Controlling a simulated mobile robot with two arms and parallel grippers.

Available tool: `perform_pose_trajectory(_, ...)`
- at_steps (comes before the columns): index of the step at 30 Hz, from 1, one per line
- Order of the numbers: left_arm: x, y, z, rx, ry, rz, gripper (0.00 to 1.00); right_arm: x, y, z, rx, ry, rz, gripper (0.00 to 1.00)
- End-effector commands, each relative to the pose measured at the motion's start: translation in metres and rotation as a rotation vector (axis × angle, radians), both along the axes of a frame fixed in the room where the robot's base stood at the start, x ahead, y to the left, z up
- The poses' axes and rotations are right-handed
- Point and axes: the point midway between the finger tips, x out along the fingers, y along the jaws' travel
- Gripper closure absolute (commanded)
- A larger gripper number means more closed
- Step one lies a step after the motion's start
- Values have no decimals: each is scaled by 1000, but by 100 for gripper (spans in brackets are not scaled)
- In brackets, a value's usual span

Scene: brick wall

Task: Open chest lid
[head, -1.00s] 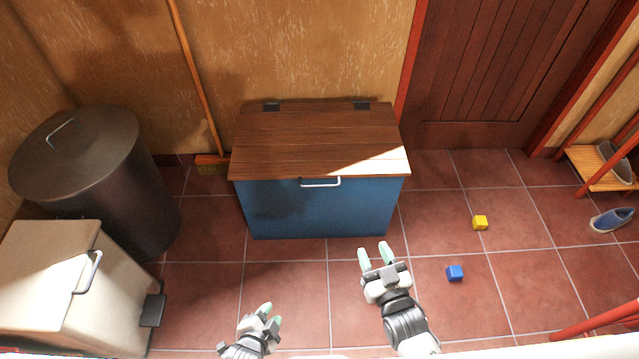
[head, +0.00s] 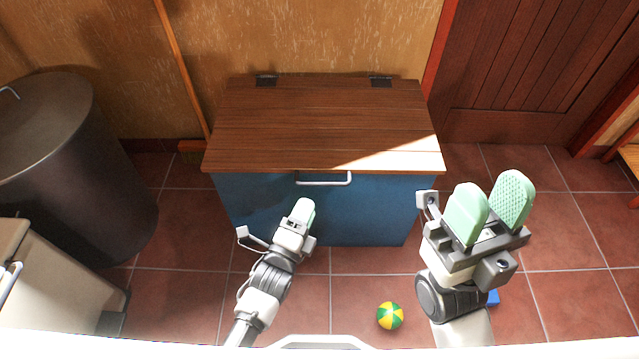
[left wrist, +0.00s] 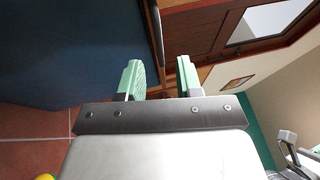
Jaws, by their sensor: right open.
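The chest has a shut brown wooden lid (head: 300,125) and a blue front (head: 350,220). A pale bar handle (head: 324,183) sits at the lid's front edge. My left gripper (head: 304,211) is in front of the chest, below the handle in the picture and apart from it. In the left wrist view its green fingers (left wrist: 160,75) are spread and empty, with the blue chest front (left wrist: 70,45) and the handle (left wrist: 157,30) beyond them. My right gripper (head: 491,205) is open and empty, right of the chest and raised toward the head camera.
A dark bin (head: 65,170) and a cream pedal bin (head: 50,285) stand at left. A broom (head: 185,65) leans on the wall. A yellow-green ball (head: 390,315) lies on the floor, and a blue cube (head: 493,297) is partly hidden by my right arm.

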Motion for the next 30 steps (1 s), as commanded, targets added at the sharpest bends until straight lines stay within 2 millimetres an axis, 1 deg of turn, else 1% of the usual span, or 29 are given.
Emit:
perform_pose_trajectory(1,11,-5,-1,-2,-5,0,65,2,0,-1,-1,-18,-1,57)
perform_pose_trajectory(6,40,-17,4,-2,-2,-1,65,8,1,3,-5,-53,-3,57)
perform_pose_trajectory(9,53,-23,7,-3,-1,0,65,10,2,5,-6,-69,-4,57)
perform_pose_trajectory(12,63,-26,9,-1,0,0,65,12,2,8,-8,-80,-4,57)
perform_pose_trajectory(17,69,-29,12,0,2,0,65,13,3,10,-9,-89,-6,57)
perform_pose_trajectory(24,69,-29,12,-1,3,0,65,13,3,11,-9,-89,-5,57)
perform_pose_trajectory(26,69,-29,12,-1,3,0,74,13,3,11,-9,-89,-5,57)
perform_pose_trajectory(30,69,-29,12,-1,3,0,95,13,3,11,-9,-89,-5,57)
